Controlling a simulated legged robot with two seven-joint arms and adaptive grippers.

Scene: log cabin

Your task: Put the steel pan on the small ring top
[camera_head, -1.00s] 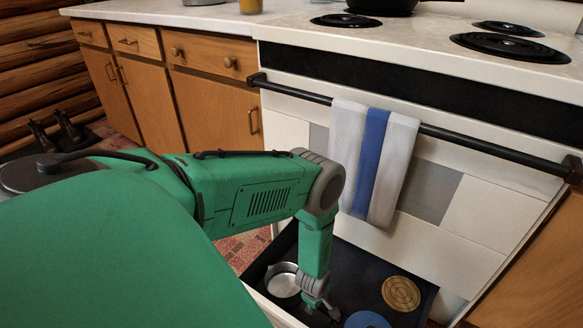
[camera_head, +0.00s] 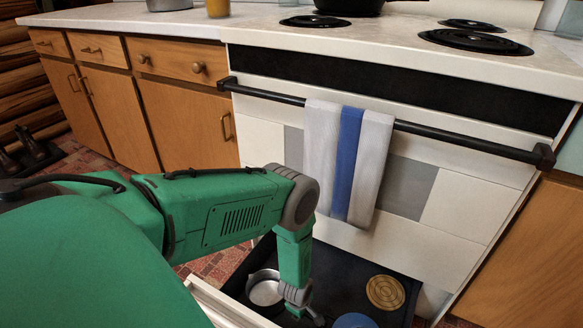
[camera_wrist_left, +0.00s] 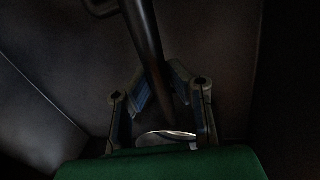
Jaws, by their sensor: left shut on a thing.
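The steel pan (camera_head: 266,292) is a small, shiny round pan in the open drawer under the oven, at the bottom of the head view. My left gripper (camera_head: 306,312) is down in the drawer beside it. In the left wrist view a long dark handle (camera_wrist_left: 146,35) runs between the fingers (camera_wrist_left: 160,95), which are shut on it. Part of a pale metal rim (camera_wrist_left: 166,134) shows below. The stove top carries smaller black rings at front left (camera_head: 315,21) and back right (camera_head: 472,25). My right gripper is out of view.
The drawer also holds a round wooden trivet (camera_head: 385,292) and a blue round thing (camera_head: 354,321). The oven rail (camera_head: 440,137) with a striped towel (camera_head: 348,160) juts out above the drawer. A dark pan (camera_head: 347,6) stands at the stove's back; a large ring (camera_head: 475,41) is bare.

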